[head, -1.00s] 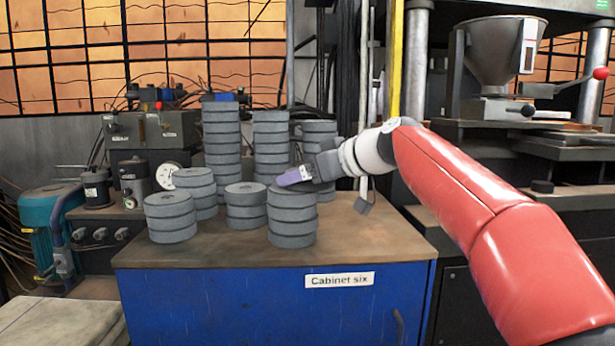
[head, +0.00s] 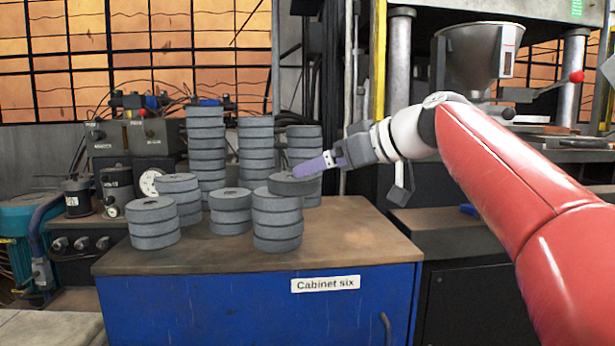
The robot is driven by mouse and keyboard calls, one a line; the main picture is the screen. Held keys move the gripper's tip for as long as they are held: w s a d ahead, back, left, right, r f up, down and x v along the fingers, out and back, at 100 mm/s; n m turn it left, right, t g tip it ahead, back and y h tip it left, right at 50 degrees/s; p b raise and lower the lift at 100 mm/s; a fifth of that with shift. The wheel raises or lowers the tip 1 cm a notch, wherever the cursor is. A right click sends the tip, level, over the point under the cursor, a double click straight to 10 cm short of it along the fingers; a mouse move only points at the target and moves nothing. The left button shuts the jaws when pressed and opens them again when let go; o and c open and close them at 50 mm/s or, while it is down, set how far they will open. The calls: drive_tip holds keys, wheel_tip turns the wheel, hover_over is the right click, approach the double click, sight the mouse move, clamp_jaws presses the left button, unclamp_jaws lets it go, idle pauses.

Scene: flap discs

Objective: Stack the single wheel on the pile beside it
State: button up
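A dark grey flap wheel (head: 294,185) is at the tips of my gripper's purple fingers (head: 312,167), above the front pile and offset to its right in the head view. The fingers appear closed on its right side. The front pile (head: 277,222) of several grey wheels stands upright near the front of the cabinet top, its top wheel partly covered by the held one. I cannot tell whether the held wheel touches the pile or is behind it.
The blue cabinet's brown top (head: 350,235) is clear at the right. Gauges and boxes crowd the left.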

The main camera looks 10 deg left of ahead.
drive_tip(key=shift+v, duration=1.4)
drive_tip(key=s+d+f+m+h, duration=0.4)
drive_tip(key=s+d+f, duration=0.2)
drive_tip(key=f, duration=0.6)
drive_tip(key=s+d+f+m+h, duration=0.4)
drive_tip(key=s+d+f, duration=0.3)
drive_tip(key=s+f, duration=0.4)
drive_tip(key=s+d+f+m+g+h, duration=0.1)
drive_tip(key=s+d+f+m+h, duration=0.2)
drive_tip(key=s+d+f, duration=0.3)
drive_tip(key=s+f+m, duration=0.1)
drive_tip(key=s+f, duration=0.2)
drive_tip(key=f, duration=0.4)
drive_tip(key=shift+s+d+h, duration=0.25)
drive_tip(key=shift+d+h, duration=0.1)
drive_tip(key=shift+h, duration=0.05)
